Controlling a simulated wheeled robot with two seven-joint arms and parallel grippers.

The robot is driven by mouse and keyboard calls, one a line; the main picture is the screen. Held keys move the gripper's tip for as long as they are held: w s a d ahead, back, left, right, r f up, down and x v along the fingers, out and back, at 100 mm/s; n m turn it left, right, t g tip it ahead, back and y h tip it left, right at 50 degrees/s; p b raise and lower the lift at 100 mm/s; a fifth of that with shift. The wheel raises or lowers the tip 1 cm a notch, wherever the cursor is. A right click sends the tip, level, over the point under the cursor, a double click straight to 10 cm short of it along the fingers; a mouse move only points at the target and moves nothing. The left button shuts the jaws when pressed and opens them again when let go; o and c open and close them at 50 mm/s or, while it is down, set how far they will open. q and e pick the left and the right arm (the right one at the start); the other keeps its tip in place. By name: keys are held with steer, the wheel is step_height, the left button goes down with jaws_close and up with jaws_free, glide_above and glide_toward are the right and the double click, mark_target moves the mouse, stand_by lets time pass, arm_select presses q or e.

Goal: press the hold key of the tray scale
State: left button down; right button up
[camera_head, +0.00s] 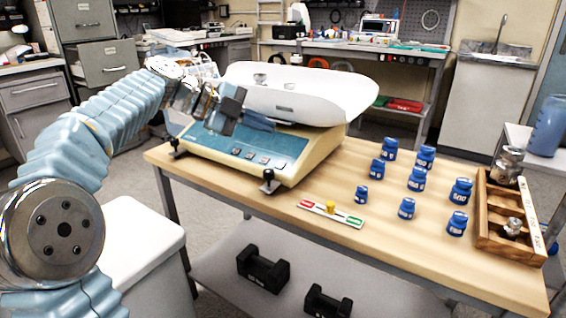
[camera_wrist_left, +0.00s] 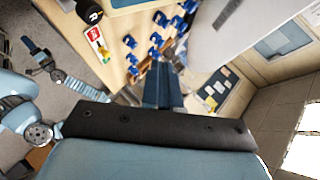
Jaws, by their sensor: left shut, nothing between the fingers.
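The tray scale (camera_head: 286,150) stands on the left part of the wooden table, with a cream body, a white curved tray (camera_head: 300,95) on top and a teal front panel (camera_head: 222,141). Several small keys (camera_head: 264,160) run along the panel's lower right; their labels are too small to read, so I cannot tell which is hold. My left gripper (camera_head: 262,122) is shut and empty, over the panel's upper edge just in front of the tray. In the left wrist view its closed fingers (camera_wrist_left: 162,82) point toward the table side. It hides part of the panel. My right gripper is not seen.
Several blue weights (camera_head: 417,179) stand right of the scale. A red-green level strip with a yellow piece (camera_head: 330,208) lies in front. A wooden box (camera_head: 497,222) with metal weights sits at the right end. Black dumbbells (camera_head: 263,270) lie on the lower shelf.

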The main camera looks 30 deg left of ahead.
mark_target(280, 165)
arm_select(q)
steer(key=shift+f, duration=0.1)
steer(key=w+f+b, duration=0.1)
steer(key=f, duration=0.1)
steer(key=w+f+b, duration=0.1)
steer(key=f, duration=0.1)
steer(key=f+b, duration=0.1)
steer(key=f, duration=0.2)
steer(key=shift+w+d+f+b, duration=0.1)
steer(key=shift+w+b, duration=0.25)
steer(key=shift+w, duration=0.05)
steer(key=shift+w+f+b, duration=0.35)
steer(key=shift+f+b, duration=0.05)
steer(key=shift+f, duration=0.1)
stand_by(1.4)
steer(key=shift+w+f+b, duration=0.15)
steer(key=shift+f+b, duration=0.1)
steer(key=shift+b, duration=0.4)
steer(key=shift+w+f+b, duration=0.1)
steer(key=shift+f+b, duration=0.25)
steer(key=shift+b, duration=0.1)
stand_by(0.3)
steer(key=shift+r, duration=0.15)
steer(key=shift+s+r, duration=0.3)
steer(key=shift+r, duration=0.3)
